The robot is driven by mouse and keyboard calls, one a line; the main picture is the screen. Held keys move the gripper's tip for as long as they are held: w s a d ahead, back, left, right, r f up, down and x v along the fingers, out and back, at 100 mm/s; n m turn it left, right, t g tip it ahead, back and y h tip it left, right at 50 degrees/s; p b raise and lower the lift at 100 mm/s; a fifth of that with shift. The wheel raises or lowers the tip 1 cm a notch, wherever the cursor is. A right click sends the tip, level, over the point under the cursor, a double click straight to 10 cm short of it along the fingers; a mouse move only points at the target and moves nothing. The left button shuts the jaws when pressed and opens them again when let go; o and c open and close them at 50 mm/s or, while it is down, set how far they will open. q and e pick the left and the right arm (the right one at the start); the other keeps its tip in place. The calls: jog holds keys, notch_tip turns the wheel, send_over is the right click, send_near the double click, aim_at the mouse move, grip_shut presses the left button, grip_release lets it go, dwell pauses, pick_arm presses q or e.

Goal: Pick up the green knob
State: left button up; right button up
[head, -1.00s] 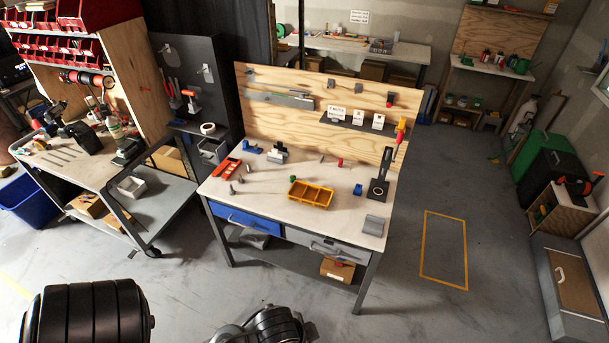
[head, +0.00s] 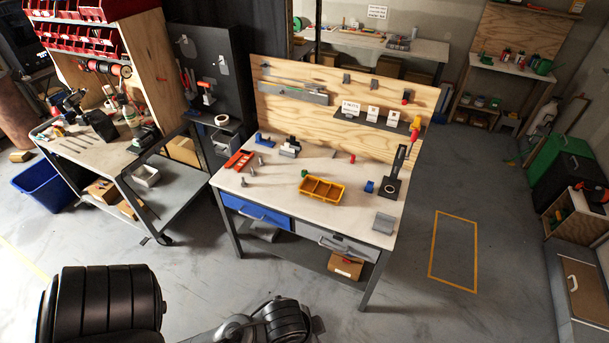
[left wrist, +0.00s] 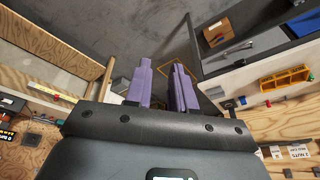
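A small green object (head: 304,173), which looks like the green knob, stands on the workbench top (head: 285,200) at the back left corner of the yellow divided tray (head: 322,190). It is too small to make out its shape. In the left wrist view, my left gripper (left wrist: 161,82) has two purple fingers with a gap between them and nothing held. It is away from the bench, over the floor. The yellow tray also shows at the right of that view (left wrist: 287,80). My right gripper is in neither view.
A plywood back panel (head: 300,112) rises behind. The bench's front strip is mostly clear. A cart (head: 110,165) stands at left.

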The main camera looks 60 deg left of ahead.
pick_arm(q)
jog(key=o, duration=0.8)
